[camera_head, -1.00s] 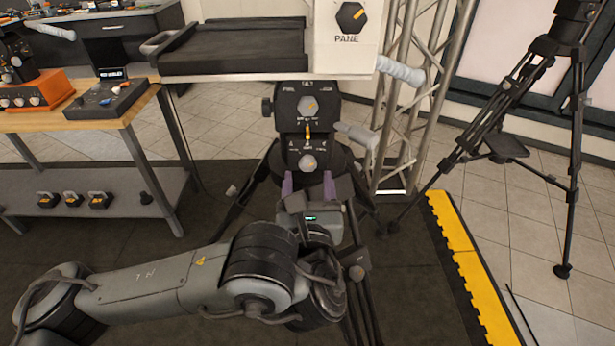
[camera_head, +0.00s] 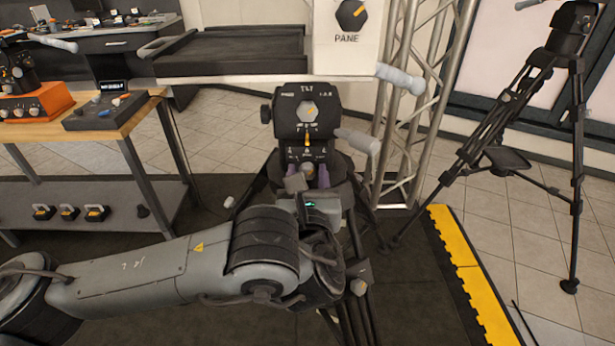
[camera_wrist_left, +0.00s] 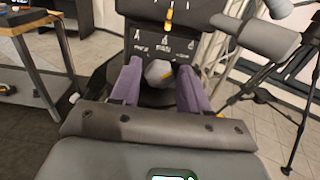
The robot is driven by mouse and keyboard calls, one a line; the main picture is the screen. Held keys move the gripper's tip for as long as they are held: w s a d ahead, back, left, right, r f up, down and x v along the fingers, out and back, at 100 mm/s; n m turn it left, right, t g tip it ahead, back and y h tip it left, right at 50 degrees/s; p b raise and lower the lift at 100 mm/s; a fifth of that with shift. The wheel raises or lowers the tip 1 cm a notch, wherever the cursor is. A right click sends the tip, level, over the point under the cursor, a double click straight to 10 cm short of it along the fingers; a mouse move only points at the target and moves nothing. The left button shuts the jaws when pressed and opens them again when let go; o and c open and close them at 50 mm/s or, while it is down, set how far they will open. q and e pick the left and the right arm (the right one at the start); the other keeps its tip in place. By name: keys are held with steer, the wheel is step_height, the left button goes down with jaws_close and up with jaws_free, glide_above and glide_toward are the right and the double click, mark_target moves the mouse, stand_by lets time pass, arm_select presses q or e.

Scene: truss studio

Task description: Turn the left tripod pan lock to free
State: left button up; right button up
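The left tripod head (camera_head: 308,100) is a black panel with a grey upper knob (camera_head: 310,112) marked TLT and a small yellow-tipped pointer (camera_head: 307,139) below it. In the head view my gripper mostly hides the knob. My right gripper is not in view.
A grey handle (camera_head: 357,141) sticks out right of the head. A white panel marked PANE with a black knob (camera_head: 351,15) stands above. A metal truss (camera_head: 415,110) is behind right, and another tripod (camera_head: 575,110) stands far right. A wooden bench (camera_head: 130,110) is at left.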

arm_select(q)
steer(key=c, duration=0.7)
steer(key=shift+f+n+b, duration=0.25)
steer(key=shift+n+b, duration=0.85)
steer(key=shift+b, duration=0.15)
steer(key=n+b, duration=0.3)
steer(key=shift+a+n, duration=0.1)
steer(key=shift+n, duration=0.2)
steer(key=shift+a+n+b, duration=0.1)
steer(key=shift+n+b, duration=3.95)
steer(key=shift+n, duration=1.95)
steer(key=o, duration=1)
